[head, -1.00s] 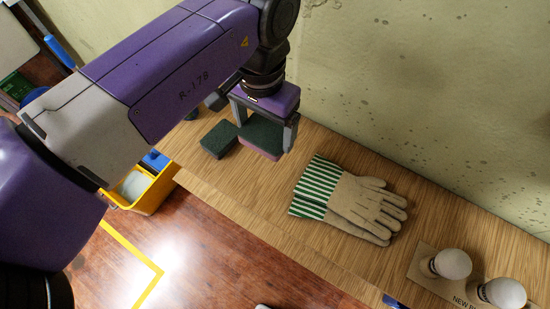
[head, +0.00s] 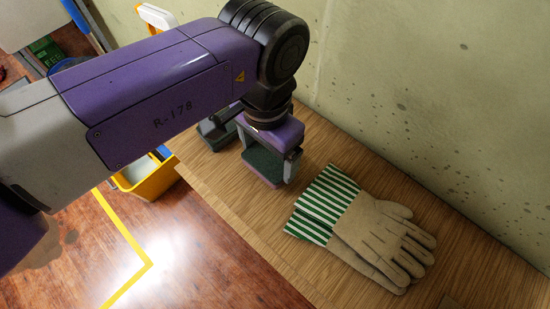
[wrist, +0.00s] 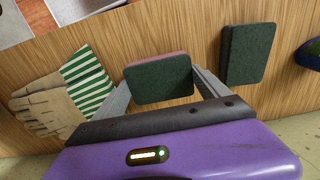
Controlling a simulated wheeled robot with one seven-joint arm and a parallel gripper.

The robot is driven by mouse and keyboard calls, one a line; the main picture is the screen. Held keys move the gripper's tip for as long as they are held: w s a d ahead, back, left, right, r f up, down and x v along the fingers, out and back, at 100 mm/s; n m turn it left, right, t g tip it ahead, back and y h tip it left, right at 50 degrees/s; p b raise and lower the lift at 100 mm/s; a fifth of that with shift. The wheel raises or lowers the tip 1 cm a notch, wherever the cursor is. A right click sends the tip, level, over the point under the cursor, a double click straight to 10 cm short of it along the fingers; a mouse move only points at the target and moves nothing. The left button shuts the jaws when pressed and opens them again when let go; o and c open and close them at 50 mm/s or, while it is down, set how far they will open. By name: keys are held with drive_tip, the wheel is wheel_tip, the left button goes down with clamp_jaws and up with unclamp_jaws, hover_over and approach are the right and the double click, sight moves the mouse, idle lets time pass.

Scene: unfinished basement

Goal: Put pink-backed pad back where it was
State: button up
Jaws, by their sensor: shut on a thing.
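The pink-backed pad (head: 264,166) is between the fingers of my gripper (head: 268,158). In the wrist view the pad (wrist: 160,82) shows a dark green face and a thin pink edge, with a finger at each side. My gripper is shut on it, low over the wooden bench. I cannot tell whether the pad touches the bench. A second, dark green pad (wrist: 248,54) lies on the bench beside it, with a gap between; in the head view this pad (head: 218,134) is partly hidden behind my gripper.
Striped work gloves (head: 362,228) lie on the bench (head: 225,185) right of my gripper. A yellow bin (head: 150,182) stands beyond the bench's left edge. A blue-rimmed dark object (wrist: 309,54) is at the wrist view's right edge. The wall (head: 420,90) runs along the bench's back.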

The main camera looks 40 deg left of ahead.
sight(268, 159)
wheel_tip(268, 159, down, 2)
drive_tip(key=shift+f+b, duration=0.1)
drive_tip(key=shift+b, duration=0.5)
drive_tip(key=o, duration=1)
drive_tip(key=shift+o, duration=0.2)
wheel_tip(268, 159, up, 12)
drive_tip(key=shift+p, duration=0.45)
drive_tip(key=shift+s, duration=0.1)
